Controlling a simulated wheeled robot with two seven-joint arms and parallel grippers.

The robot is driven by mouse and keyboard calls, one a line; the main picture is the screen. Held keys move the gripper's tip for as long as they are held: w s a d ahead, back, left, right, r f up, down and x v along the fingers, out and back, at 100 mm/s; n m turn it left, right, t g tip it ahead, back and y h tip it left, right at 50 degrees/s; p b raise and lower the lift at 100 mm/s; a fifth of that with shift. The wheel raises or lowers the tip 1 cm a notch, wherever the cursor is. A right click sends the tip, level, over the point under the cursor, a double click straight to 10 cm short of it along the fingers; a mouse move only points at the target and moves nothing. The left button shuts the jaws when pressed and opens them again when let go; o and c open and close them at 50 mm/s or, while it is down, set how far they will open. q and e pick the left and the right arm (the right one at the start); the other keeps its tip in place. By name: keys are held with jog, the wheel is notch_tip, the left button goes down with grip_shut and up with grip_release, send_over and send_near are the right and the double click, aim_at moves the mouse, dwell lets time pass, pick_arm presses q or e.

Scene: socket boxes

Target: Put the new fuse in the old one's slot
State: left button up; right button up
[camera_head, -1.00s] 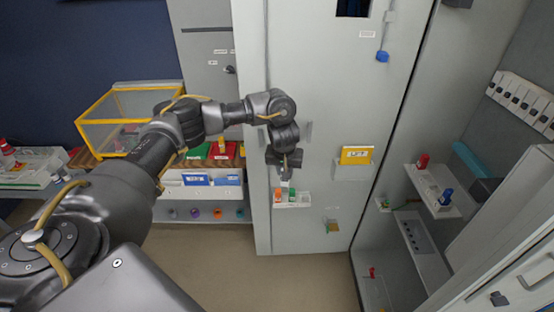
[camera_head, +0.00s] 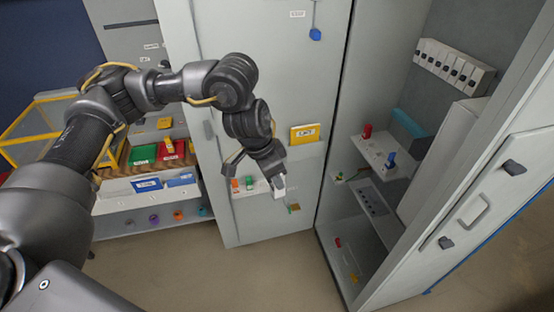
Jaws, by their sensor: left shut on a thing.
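My left gripper (camera_head: 277,181) hangs in front of the open cabinet door. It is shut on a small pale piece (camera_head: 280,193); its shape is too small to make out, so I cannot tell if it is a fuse. A door rack (camera_head: 240,194) just left of the gripper holds an orange fuse (camera_head: 235,185) and a green fuse (camera_head: 249,183); the gripper hides the rack's right end. Inside the cabinet, a red fuse (camera_head: 367,131) and a blue fuse (camera_head: 390,160) stand on a pale shelf block (camera_head: 376,150). My right gripper is out of view.
A yellow booklet (camera_head: 305,134) is in a door pocket above the gripper. The cabinet's right door (camera_head: 478,212) stands open. A small red thing (camera_head: 338,243) is low in the cabinet. A shelf unit with bins (camera_head: 160,182) stands at the left. The floor (camera_head: 240,275) in front is clear.

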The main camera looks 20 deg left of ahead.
pick_arm(q)
jog(key=s+a+f+m, duration=0.1)
jog(key=s+a+m, duration=0.15)
jog(key=s, duration=0.25)
notch_tip(320, 180, down, 14)
jog(key=a+b, duration=0.1)
jog(key=b, duration=1.2)
jog(key=shift+s+r, duration=0.15)
jog(key=shift+s, duration=0.05)
